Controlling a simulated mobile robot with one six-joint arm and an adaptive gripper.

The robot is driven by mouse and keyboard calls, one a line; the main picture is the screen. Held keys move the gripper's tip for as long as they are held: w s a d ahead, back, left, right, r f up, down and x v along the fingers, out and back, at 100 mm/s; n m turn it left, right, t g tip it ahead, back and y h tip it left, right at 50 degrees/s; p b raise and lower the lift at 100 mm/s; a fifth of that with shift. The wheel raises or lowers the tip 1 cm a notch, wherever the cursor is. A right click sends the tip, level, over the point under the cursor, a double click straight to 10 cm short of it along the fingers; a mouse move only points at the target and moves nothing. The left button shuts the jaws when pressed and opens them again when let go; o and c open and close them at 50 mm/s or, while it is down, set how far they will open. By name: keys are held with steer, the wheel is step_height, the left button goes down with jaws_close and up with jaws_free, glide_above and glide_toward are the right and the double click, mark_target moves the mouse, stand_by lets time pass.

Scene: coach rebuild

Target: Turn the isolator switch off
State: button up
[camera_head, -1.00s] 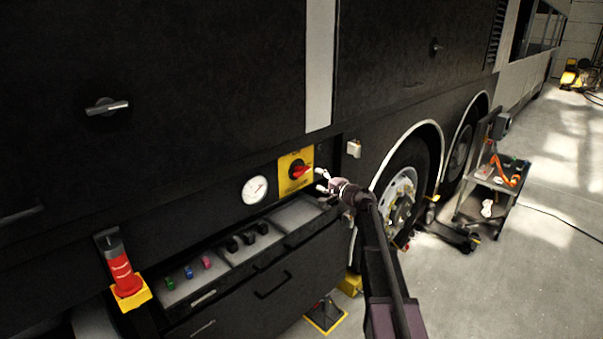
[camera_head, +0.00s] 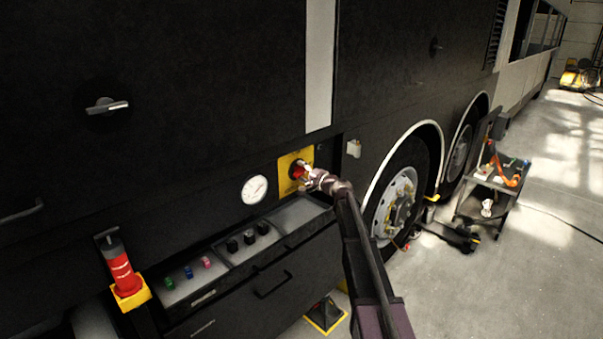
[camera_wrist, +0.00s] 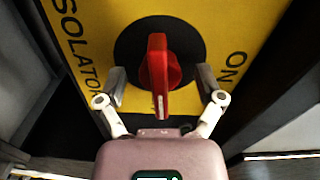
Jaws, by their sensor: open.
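The isolator switch is a red handle (camera_wrist: 158,75) on a black round base (camera_wrist: 190,42), set on a yellow plate (camera_wrist: 215,22) lettered "ISOLATOR" and "ON". In the wrist view the handle stands roughly upright in the picture, and ON is to its right. My gripper (camera_wrist: 160,90) is open, with one finger on each side of the red handle and a gap visible on both sides. In the head view my gripper (camera_head: 306,178) is at the yellow plate (camera_head: 285,162) and partly covers the red handle (camera_head: 297,172).
A round white gauge (camera_head: 255,189) sits left of the plate. Below is an open drawer (camera_head: 225,255) with several coloured small parts. A red cylinder (camera_head: 123,272) stands at lower left. A tool cart (camera_head: 488,190) stands on the floor at right.

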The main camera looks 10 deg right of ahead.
steer(key=c, duration=1.1)
steer(key=shift+c, duration=0.2)
steer(key=shift+m, duration=0.9)
steer(key=o, duration=1.1)
steer(key=shift+o, duration=0.2)
steer(key=shift+s+d, duration=0.1)
steer(key=v, duration=1.1)
steer(key=shift+s+d, duration=0.2)
steer(key=shift+s, duration=0.15)
